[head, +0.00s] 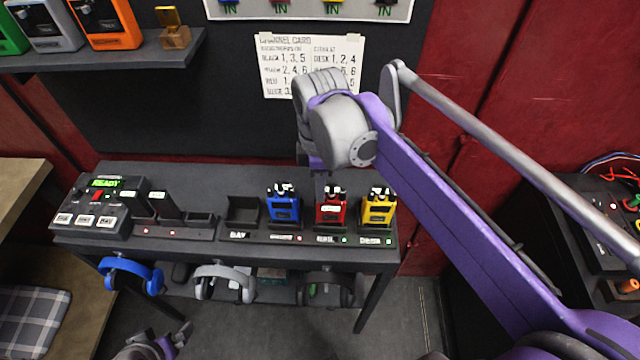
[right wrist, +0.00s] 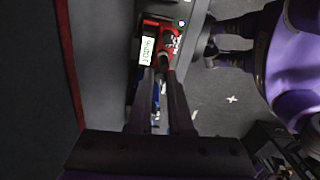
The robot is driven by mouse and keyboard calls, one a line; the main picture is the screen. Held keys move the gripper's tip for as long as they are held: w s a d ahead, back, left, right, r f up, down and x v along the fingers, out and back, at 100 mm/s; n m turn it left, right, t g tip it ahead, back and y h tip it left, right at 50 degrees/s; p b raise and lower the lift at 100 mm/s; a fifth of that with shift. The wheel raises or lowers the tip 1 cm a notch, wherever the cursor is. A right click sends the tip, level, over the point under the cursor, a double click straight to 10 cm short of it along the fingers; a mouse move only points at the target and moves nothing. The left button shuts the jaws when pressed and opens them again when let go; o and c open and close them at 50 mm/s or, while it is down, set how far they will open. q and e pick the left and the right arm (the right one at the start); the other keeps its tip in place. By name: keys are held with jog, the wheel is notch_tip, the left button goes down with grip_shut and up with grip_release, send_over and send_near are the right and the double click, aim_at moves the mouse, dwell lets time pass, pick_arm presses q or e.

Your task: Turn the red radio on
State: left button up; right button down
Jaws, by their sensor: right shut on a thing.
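The red radio (head: 331,213) stands upright in the charging rack, between the blue radio (head: 284,210) and the yellow radio (head: 378,212). My right gripper (head: 322,188) is directly above the red radio, partly hidden by my arm. In the right wrist view its two fingers (right wrist: 163,75) are close together, shut on a dark knob on top of the red radio (right wrist: 172,37). A lit white display (right wrist: 147,50) shows beside the knob; its text is too small to read surely. My left gripper (head: 155,346) is low at the bottom edge, apart from the rack.
A control box (head: 100,205) reading READY sits at the rack's left end. Headsets (head: 225,282) hang below the rack's front. A shelf (head: 100,58) with more devices is at upper left. A channel card (head: 285,68) is on the wall behind my right arm.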

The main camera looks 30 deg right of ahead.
jog(key=shift+m, duration=0.8)
jog(key=c, duration=0.8)
grip_release()
notch_tip(320, 180, up, 11)
jog(key=shift+p, duration=0.4)
jog(key=shift+d+f, duration=0.1)
jog(key=shift+f, duration=0.05)
